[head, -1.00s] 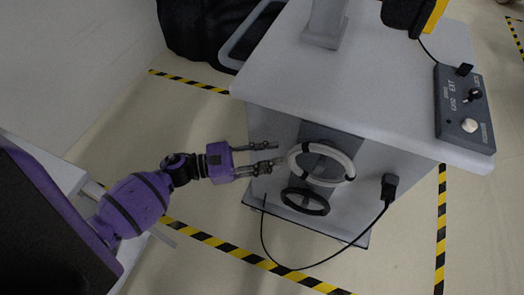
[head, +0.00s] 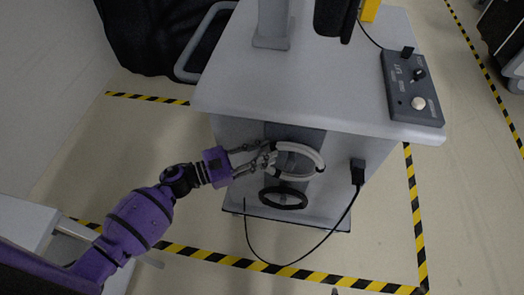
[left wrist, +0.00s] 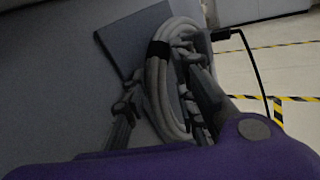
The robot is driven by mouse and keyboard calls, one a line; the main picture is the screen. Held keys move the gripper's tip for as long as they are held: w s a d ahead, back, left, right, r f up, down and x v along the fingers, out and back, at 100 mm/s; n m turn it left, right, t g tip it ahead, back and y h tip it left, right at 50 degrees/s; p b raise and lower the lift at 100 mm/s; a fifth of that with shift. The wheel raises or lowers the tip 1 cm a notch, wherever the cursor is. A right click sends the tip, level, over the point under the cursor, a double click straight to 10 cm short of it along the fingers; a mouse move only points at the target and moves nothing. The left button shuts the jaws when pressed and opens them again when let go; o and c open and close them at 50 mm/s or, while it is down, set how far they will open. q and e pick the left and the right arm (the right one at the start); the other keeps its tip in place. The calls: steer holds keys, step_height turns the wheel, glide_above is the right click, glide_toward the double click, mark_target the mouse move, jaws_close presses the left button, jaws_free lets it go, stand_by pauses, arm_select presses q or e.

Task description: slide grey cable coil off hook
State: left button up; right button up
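The pale grey cable coil (head: 306,148) hangs on the front of the cart (head: 215,104); it also shows in the left wrist view (left wrist: 161,95) with a dark tie around its top. The hook is hidden behind the coil. My left gripper (head: 267,156) is at the coil's left side. In the left wrist view the gripper (left wrist: 158,70) has one finger left of the coil's strands and the other on their right, overlapping the ring. A gap shows between the left finger and the coil. Contact on the right side cannot be told. My right gripper is out of view.
A black coil (head: 288,207) hangs just below the grey one. A black plug (head: 358,170) with a drooping cable is on the cart front to the right. A control box (head: 412,92) sits on the cart top. Striped tape (head: 255,264) marks the floor.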

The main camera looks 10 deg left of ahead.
arm_select(q)
jaws_close()
steer(key=shift+o, duration=0.8)
jaws_free()
steer(key=shift+r, duration=0.1)
jaws_close()
steer(key=shift+r, duration=0.6)
steer(key=s, duration=1)
steer(key=shift+f, duration=0.1)
